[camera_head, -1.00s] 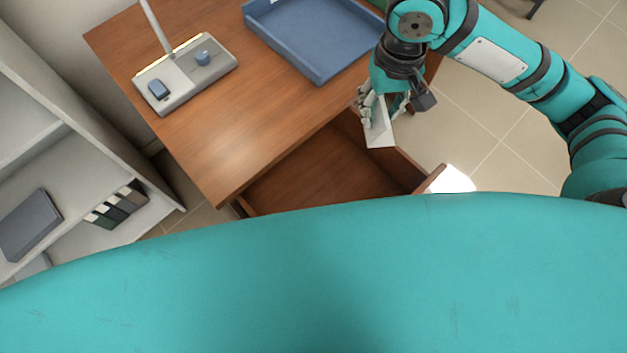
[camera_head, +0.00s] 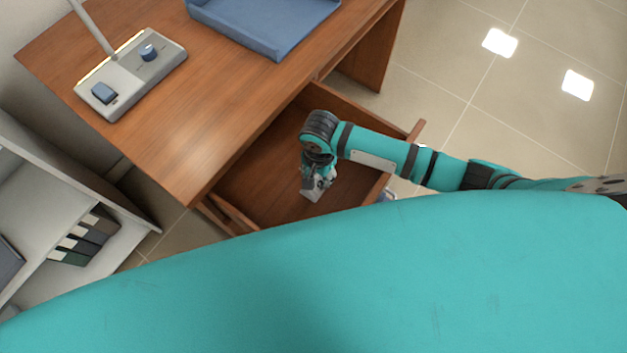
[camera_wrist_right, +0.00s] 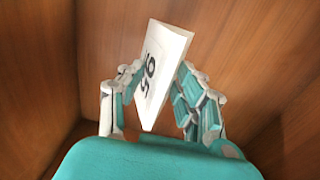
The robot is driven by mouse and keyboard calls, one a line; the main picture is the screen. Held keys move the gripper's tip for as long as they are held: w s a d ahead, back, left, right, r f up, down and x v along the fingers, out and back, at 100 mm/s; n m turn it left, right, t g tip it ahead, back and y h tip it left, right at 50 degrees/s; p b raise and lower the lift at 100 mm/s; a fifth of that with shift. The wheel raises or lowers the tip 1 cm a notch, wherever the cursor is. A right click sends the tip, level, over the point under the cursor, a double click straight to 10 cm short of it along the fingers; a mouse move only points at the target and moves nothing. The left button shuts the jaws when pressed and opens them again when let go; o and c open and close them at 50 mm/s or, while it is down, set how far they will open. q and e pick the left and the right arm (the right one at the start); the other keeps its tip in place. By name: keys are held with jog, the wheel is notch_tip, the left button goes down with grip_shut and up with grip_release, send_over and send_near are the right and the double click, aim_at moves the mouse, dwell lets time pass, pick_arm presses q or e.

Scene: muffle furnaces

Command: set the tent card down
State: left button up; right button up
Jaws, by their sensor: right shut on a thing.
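The tent card (camera_wrist_right: 160,75) is white with dark characters on one face. In the right wrist view it stands tilted between the two fingers of my right gripper (camera_wrist_right: 160,105), which is shut on it. In the head view the right gripper (camera_head: 318,184) is inside the open wooden drawer (camera_head: 262,185), and a small white part of the card (camera_head: 311,194) shows below it. The rest of the card is hidden there by the gripper. I cannot tell whether the card touches the drawer floor. My left gripper is not in view.
The wooden desk (camera_head: 180,140) has a lamp base (camera_head: 130,75) and a blue tray (camera_head: 265,28) on top. A shelf with binders (camera_head: 85,238) stands at the left.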

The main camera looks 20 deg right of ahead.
aim_at(318, 184)
notch_tip(318, 184, down, 5)
jog(key=shift+r+b, duration=0.2)
jog(key=shift+b, duration=0.25)
jog(key=shift+f, duration=0.1)
jog(key=o, duration=1.1)
notch_tip(318, 184, up, 12)
jog(key=shift+r+p, duration=0.1)
jog(key=shift+p, duration=1.15)
